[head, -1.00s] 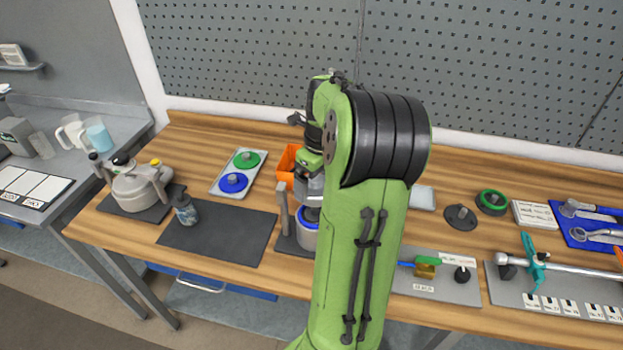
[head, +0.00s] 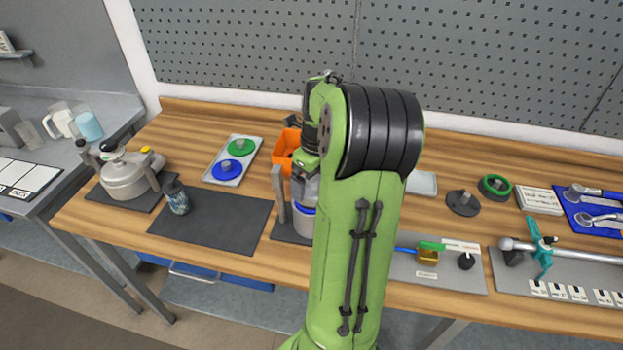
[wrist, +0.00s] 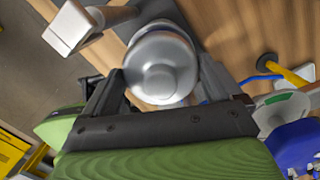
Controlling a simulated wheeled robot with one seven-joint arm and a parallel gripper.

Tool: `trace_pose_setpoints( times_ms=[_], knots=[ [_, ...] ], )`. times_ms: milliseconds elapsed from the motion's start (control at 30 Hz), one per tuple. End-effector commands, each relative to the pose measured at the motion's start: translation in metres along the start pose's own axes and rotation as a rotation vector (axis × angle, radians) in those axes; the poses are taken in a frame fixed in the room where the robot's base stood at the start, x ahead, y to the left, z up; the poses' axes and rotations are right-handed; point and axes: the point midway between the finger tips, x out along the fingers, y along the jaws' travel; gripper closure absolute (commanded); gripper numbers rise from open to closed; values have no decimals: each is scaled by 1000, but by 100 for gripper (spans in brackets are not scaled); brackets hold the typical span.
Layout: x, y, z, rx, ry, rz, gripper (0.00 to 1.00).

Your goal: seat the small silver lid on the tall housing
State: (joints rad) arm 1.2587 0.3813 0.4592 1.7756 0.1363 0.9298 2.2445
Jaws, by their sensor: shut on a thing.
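The small silver lid (wrist: 160,68) is round, shiny and domed, and sits between the fingers in the wrist view. My gripper (wrist: 160,80) is shut on it, one finger at each side. In the head view my gripper is mostly hidden behind my green arm. The tall housing (head: 302,224) is a grey cylinder with a blue band near its top, partly covered by my arm. My gripper and the lid are over the housing's top. The wrist view hides the housing behind the lid, so I cannot tell whether they touch.
A pale post (head: 279,192) rises close to the housing's left side. An orange bin (head: 285,147) stands behind. A tray (head: 214,172) with green and blue discs lies left. A dark bottle (head: 177,198) stands on the mat (head: 215,225). A grey tool plate (head: 440,272) lies right.

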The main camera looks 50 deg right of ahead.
Motion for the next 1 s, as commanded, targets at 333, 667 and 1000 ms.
trace_pose_setpoints(
  times_ms=[333, 667, 1000],
  knots=[
    [-1, 0, 0, -1, -1, -1, 63],
    [4, 0, 0, -1, -1, -1, 63],
    [12, 0, -1, 0, -2, -2, 63]
  ],
)
